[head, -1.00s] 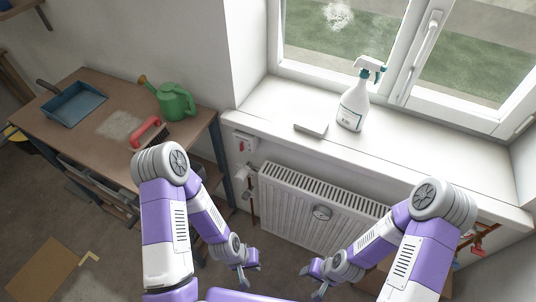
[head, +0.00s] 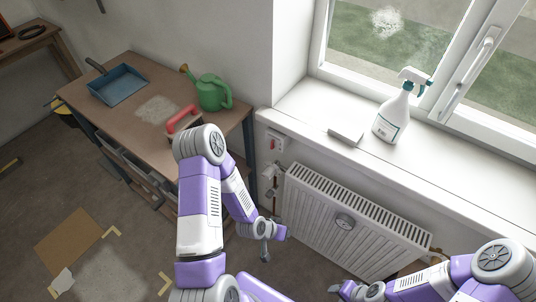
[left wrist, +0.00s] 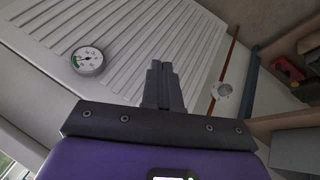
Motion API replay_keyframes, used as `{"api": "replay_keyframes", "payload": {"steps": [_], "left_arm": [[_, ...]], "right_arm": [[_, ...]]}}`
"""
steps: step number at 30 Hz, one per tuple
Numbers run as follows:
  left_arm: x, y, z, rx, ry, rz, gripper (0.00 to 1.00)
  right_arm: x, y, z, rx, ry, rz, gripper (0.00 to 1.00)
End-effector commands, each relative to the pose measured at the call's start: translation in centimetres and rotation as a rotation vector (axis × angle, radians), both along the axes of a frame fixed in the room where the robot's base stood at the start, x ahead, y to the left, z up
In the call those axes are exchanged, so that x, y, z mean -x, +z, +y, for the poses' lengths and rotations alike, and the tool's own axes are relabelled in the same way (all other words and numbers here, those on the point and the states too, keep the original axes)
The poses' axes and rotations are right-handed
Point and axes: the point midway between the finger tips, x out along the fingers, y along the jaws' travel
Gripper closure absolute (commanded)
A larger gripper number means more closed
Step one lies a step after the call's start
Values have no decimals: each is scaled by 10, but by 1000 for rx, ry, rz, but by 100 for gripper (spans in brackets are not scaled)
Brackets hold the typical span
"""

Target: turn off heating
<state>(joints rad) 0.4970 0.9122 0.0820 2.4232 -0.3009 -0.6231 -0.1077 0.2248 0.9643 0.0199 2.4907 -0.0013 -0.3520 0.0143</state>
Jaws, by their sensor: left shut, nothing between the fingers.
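A white panel radiator (head: 330,212) hangs under the window sill, with a round dial gauge (head: 345,221) on its front. A white valve knob (head: 268,171) sits at its upper left, above a copper pipe. My left gripper (head: 265,254) is in front of the radiator's lower left side, shut and empty, apart from the knob. In the left wrist view its closed fingers (left wrist: 163,85) point toward the radiator (left wrist: 130,35); the gauge (left wrist: 87,61) is on the left and a white round fitting (left wrist: 221,90) by the pipe on the right. My right gripper (head: 336,289) is at the bottom edge, partly cut off.
A wall box with a red switch (head: 276,143) is above the knob. A workbench (head: 120,112) at the left holds a green watering can (head: 212,93) and a blue tray (head: 118,84).

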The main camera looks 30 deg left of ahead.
Motion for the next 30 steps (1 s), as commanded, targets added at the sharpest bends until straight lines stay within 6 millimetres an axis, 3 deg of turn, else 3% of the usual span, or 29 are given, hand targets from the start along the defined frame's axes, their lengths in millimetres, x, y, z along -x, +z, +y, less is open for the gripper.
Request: {"api": "replay_keyframes", "payload": {"steps": [1,3,6,9,12,17,30], "left_arm": [[-22,8,29,-24,28,-125,100],[-47,25,64,-73,43,-310,100],[-69,55,115,-161,62,-545,100],[-76,83,156,-251,75,-732,100],[-75,105,184,-323,80,-858,100],[-72,122,201,-375,80,-950,100],[-77,122,201,-377,77,-956,100]], "right_arm": [[0,-1,0,0,0,0,57],[0,-1,0,0,0,0,57],[0,-2,0,0,0,0,57],[0,-2,0,0,0,0,57],[0,-2,0,0,0,0,57],[0,-3,0,0,0,0,57],[0,-4,0,0,0,0,57]]}}
